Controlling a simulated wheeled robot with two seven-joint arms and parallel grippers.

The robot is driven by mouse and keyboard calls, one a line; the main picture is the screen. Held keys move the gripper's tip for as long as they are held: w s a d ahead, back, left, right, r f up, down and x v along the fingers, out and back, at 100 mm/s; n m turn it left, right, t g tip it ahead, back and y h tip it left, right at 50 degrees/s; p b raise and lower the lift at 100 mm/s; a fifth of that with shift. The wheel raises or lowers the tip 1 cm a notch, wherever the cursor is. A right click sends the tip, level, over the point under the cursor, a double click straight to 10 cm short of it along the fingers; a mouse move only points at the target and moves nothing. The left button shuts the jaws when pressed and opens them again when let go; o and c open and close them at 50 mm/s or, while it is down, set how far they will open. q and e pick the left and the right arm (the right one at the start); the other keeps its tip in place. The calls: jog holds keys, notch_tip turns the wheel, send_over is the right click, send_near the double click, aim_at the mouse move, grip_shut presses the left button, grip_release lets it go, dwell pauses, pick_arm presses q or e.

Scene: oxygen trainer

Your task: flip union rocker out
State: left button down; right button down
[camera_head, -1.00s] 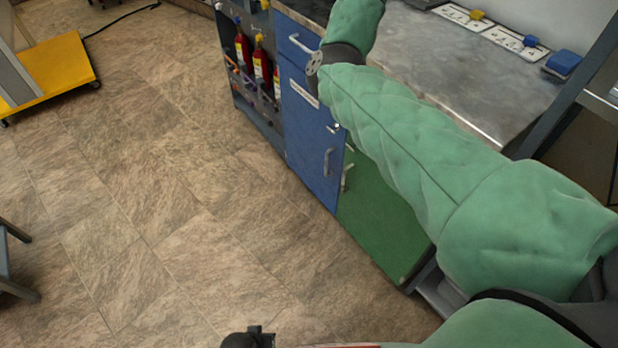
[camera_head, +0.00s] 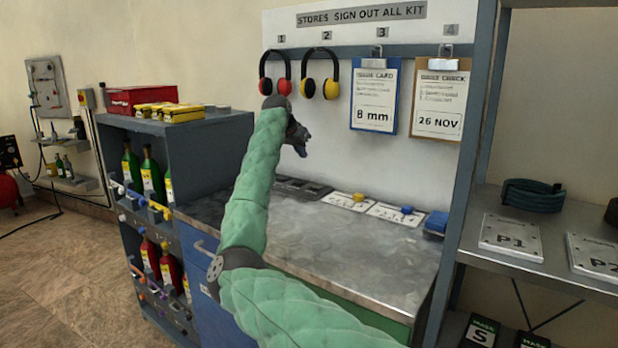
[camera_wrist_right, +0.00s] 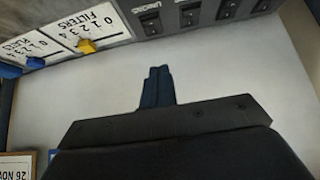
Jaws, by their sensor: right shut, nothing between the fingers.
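A row of dark rocker switches (camera_head: 303,188) lies at the back of the metal counter, below the wall board. In the right wrist view, the rockers show upside down along the top edge. The rocker (camera_wrist_right: 151,22) nearest the filters card has a small label that seems to read "unions"; which way it is flipped is too small to tell. My right gripper (camera_head: 302,150) is above the counter's back, in front of the board and apart from the rockers. Its fingers (camera_wrist_right: 158,76) are shut and empty, pointing toward the rocker row. My left gripper is out of view.
A filters card with a yellow slider (camera_head: 358,197) and a plates card with a blue slider (camera_head: 407,210) lie right of the rockers. Ear defenders (camera_head: 321,88) and clipboards (camera_head: 374,98) hang above. A bottle shelf (camera_head: 205,145) stands left. The counter's front (camera_head: 350,265) is clear.

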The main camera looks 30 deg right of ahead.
send_over(315, 186)
jog(key=a, duration=0.2)
jog(key=f, duration=0.8)
jog(key=shift+s+d, duration=0.2)
jog(key=shift+a+f, duration=0.2)
jog(key=shift+f, duration=0.95)
jog(key=shift+s+f, duration=0.1)
jog(key=shift+f, duration=0.7)
jog(key=shift+a+f, duration=0.1)
